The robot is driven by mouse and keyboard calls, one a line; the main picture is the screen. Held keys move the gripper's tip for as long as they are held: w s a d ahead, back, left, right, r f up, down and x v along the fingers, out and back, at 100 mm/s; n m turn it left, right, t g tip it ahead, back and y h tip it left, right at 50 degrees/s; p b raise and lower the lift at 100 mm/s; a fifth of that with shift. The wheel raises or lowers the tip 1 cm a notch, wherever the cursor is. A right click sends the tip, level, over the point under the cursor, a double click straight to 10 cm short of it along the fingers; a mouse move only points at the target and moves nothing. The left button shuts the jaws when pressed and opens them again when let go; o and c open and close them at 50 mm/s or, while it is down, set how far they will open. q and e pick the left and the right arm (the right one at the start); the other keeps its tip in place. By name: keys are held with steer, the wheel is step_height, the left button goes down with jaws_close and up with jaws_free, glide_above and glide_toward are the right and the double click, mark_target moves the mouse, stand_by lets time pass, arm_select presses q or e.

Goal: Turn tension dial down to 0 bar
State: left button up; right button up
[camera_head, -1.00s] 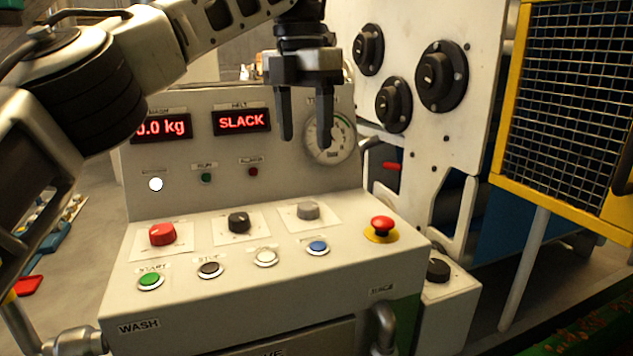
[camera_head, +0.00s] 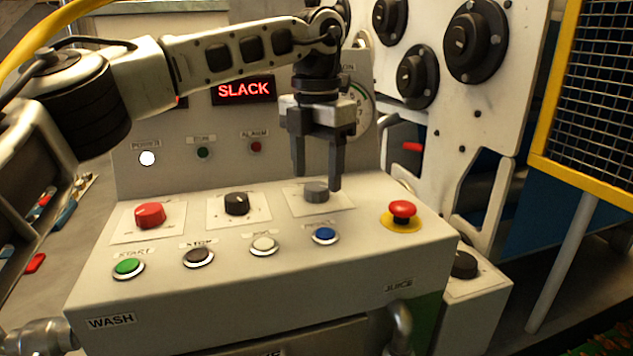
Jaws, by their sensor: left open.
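A grey knob (camera_head: 316,191) sits on a white plate at the right end of the console's row of knobs; its label cannot be read. I take it as the tension dial. My left gripper (camera_head: 316,174) points down with its jaws open, its two fingers on either side of the knob in the picture. Whether they touch it, I cannot tell. A round gauge (camera_head: 366,114), its label ending in "ION", is partly hidden behind the gripper, and its needle is not clear. A red display (camera_head: 244,90) reads SLACK. My right gripper is not in view.
A black knob (camera_head: 237,204) and a red knob (camera_head: 150,215) stand left of the grey one. Green (camera_head: 129,267), black (camera_head: 198,257), white (camera_head: 264,245) and blue (camera_head: 325,235) buttons line the front. A red mushroom button (camera_head: 402,210) stands to the right.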

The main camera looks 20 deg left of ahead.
arm_select(q)
steer(key=shift+f, duration=1.05)
steer(key=c, duration=1)
steer(key=shift+n, duration=0.3)
